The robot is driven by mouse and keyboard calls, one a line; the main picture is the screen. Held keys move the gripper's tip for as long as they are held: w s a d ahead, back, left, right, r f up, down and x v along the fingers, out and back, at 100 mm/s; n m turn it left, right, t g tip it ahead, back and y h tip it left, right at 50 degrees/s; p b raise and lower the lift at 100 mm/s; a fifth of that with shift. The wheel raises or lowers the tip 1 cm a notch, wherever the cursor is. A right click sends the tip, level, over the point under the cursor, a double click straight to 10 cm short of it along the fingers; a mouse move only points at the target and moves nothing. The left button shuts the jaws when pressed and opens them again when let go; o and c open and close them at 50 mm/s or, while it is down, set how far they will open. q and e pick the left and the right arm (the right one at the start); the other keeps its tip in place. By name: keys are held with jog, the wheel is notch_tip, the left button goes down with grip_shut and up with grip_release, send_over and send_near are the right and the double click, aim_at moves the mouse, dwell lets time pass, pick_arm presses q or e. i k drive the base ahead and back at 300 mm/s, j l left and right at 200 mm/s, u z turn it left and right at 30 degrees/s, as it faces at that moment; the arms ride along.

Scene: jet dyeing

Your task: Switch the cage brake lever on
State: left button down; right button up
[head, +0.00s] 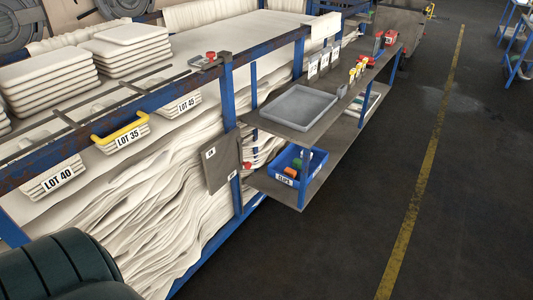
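Two red-knobbed parts show on the blue cage frame, and I cannot tell for sure which is the cage brake lever. One red knob (247,165) sticks out at the right edge of a grey plate (220,167), which has small white marks too small to read. The other is a small red-topped fitting (210,56) on the top rail beside the blue post. Neither of my grippers is in view.
The cage (228,95) holds folded white cloth. A yellow handle (121,134) sits on its front rail. To the right, a shelf unit carries a grey tray (298,107) and a blue bin (284,177). Dark floor with a yellow line (425,180) is clear farther right.

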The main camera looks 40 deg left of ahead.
aim_at(248, 165)
jog(key=i+l+u, duration=0.1)
jog(key=i+u, duration=0.15)
jog(key=i, duration=0.2)
jog(key=i+l+u, duration=0.15)
jog(key=i+u, duration=0.15)
jog(key=i, duration=0.15)
jog(key=i+l+u, duration=0.25)
jog(key=i+l, duration=0.05)
jog(key=i, duration=0.1)
